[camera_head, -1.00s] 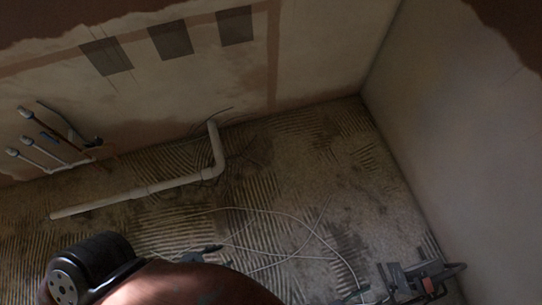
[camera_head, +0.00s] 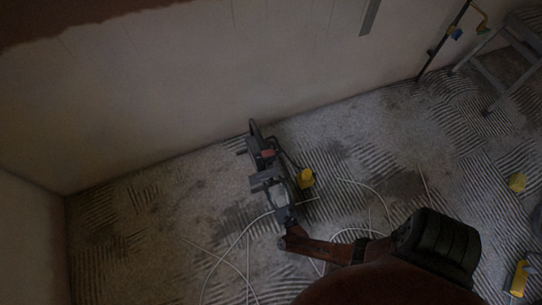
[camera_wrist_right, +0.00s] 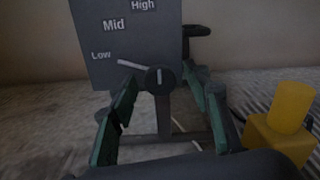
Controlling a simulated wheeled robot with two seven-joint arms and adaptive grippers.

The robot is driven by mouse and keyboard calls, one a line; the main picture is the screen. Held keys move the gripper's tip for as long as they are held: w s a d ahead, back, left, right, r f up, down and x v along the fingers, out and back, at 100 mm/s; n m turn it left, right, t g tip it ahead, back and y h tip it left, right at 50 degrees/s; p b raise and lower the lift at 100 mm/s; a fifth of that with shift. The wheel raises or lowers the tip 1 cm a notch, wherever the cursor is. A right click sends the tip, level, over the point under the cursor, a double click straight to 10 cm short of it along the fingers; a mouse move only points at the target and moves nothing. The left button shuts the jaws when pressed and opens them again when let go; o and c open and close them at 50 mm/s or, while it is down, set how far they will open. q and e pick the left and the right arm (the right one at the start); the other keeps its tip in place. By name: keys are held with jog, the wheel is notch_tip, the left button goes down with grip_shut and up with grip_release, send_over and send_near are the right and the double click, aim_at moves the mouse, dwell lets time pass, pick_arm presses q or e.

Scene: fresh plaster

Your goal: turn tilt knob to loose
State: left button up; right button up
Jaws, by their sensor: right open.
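In the right wrist view, a grey panel (camera_wrist_right: 125,45) carries the words High, Mid and Low. A round black knob (camera_wrist_right: 160,79) with a white mark pointing up sits at its lower edge, and a pale line runs from it towards Low. No label reading loose is legible. My right gripper (camera_wrist_right: 158,92) is open, its green-padded fingers to either side of the knob, with no clear contact. In the head view, a dark grey machine (camera_head: 265,160) stands on the floor, and my right gripper (camera_head: 286,218) is at its near end. My left gripper is not in view.
A yellow block (camera_head: 306,179) stands beside the machine and shows at right in the wrist view (camera_wrist_right: 285,125). Pale cables (camera_head: 245,235) lie over the ridged floor. A wall (camera_head: 180,90) rises behind. A grey ladder-like frame (camera_head: 490,80) stands at the far right.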

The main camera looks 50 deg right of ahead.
jog(key=shift+c, duration=0.6)
jog(key=c, duration=1)
jog(key=shift+c, duration=0.2)
